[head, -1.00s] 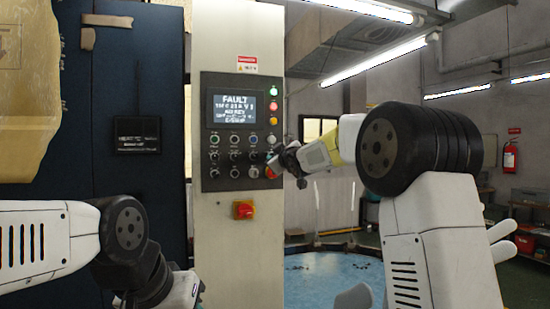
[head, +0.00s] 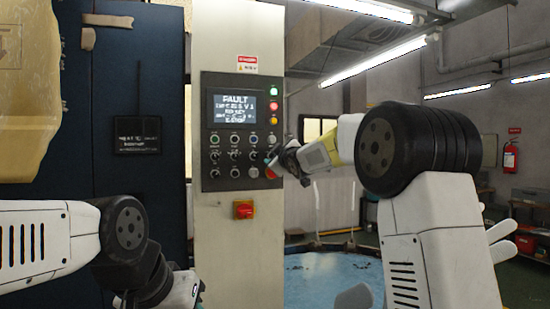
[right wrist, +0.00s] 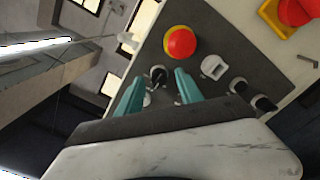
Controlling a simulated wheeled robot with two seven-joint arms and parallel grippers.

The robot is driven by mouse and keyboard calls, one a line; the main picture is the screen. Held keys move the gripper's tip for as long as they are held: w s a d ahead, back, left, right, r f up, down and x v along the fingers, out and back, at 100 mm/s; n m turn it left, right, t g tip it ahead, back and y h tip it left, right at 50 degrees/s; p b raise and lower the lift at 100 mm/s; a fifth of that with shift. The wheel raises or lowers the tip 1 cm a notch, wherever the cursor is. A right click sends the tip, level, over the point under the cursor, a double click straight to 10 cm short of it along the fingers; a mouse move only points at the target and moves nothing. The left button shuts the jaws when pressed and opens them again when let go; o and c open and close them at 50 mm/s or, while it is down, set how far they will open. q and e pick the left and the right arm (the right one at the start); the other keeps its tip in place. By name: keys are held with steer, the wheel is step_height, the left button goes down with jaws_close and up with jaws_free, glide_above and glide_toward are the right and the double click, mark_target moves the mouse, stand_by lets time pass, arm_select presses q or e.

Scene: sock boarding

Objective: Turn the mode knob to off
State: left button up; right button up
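The grey control panel (head: 241,120) stands on the cabinet ahead, with a lit FAULT screen (head: 238,106) and rows of small knobs below it. My right gripper (head: 272,160) is at the panel's right edge in the head view and hides part of it. In the right wrist view its two teal fingers (right wrist: 158,92) are apart. A black knob (right wrist: 158,75) shows between them. I cannot tell whether the fingers touch it. Its label is unreadable, so I cannot confirm that it is the mode knob. The left arm's wrist is low on the left; its fingers are out of view.
A red mushroom button (right wrist: 180,42) is close beside the right fingers. A white knob (right wrist: 213,67) and black knobs (right wrist: 238,85) sit along the same side. A blue round surface (head: 330,280) is at lower right.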

steer(key=v, duration=0.7)
steer(key=shift+s, duration=0.35)
steer(key=shift+d, duration=0.1)
